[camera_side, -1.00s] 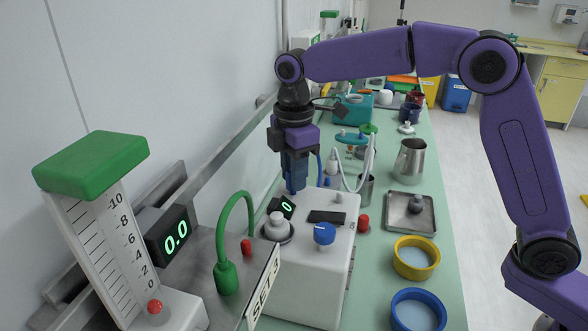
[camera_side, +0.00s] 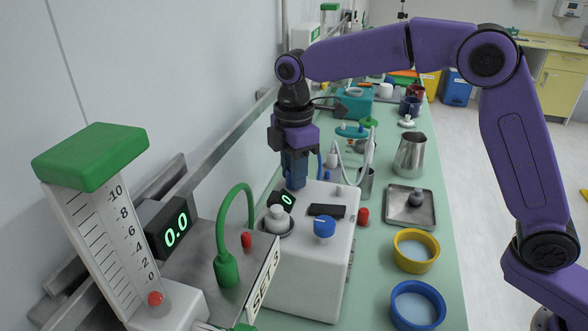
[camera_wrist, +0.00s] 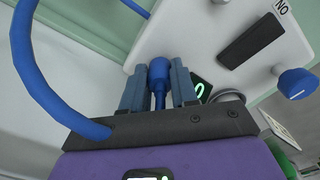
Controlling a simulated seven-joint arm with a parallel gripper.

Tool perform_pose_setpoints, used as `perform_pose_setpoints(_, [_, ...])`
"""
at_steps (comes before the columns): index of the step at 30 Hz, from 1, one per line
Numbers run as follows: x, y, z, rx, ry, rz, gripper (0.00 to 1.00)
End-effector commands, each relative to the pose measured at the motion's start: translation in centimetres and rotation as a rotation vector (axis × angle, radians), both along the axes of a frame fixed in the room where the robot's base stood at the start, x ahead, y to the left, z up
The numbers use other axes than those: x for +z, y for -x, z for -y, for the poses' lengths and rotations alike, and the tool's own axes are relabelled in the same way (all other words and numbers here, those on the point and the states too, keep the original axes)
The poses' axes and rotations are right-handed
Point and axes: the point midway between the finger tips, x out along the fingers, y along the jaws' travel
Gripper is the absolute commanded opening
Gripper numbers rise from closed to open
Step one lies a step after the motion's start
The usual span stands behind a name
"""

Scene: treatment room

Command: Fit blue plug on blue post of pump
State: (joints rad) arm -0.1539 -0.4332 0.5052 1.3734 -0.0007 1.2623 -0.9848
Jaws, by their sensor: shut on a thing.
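My gripper (camera_side: 296,185) points down at the pump's back left corner, beside the display. In the wrist view my gripper (camera_wrist: 158,66) is shut on the blue plug (camera_wrist: 159,72), which shows between the two grey-blue fingers with a narrower stem. A blue hose (camera_wrist: 37,75) loops at the left and runs behind the gripper's body. The blue post is not distinguishable, and I cannot tell whether the plug touches it.
A green hose (camera_side: 221,215) arches beside the pump near a scale column (camera_side: 110,235). A red cap (camera_side: 362,216), a steel tray (camera_side: 397,219), a steel jug (camera_side: 410,158), a yellow dish (camera_side: 399,263) and a blue dish (camera_side: 400,317) stand to the right. The wall is close on the left.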

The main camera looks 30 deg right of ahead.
Motion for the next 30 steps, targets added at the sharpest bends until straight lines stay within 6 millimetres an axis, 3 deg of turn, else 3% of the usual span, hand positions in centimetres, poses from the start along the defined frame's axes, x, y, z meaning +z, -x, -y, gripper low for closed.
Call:
perform_pose_setpoints(10, [-0.1, 0.0, 0.0, 0.0, 0.0, 0.0, 0.0])
perform_pose_setpoints(11, [-0.1, 0.0, 0.0, 0.0, 0.0, 0.0, 0.31])
perform_pose_setpoints(13, [-0.1, 0.0, 0.0, 0.0, 0.0, 0.0, 0.54])
perform_pose_setpoints(14, [-0.1, 0.0, 0.0, 0.0, 0.0, 0.0, 0.58])
perform_pose_setpoints(23, [0.0, 0.0, 0.0, 0.0, 0.0, 0.0, 0.58])
perform_pose_setpoints(30, [1.3, 0.0, -0.1, 0.0, -0.001, 0.001, 0.58])
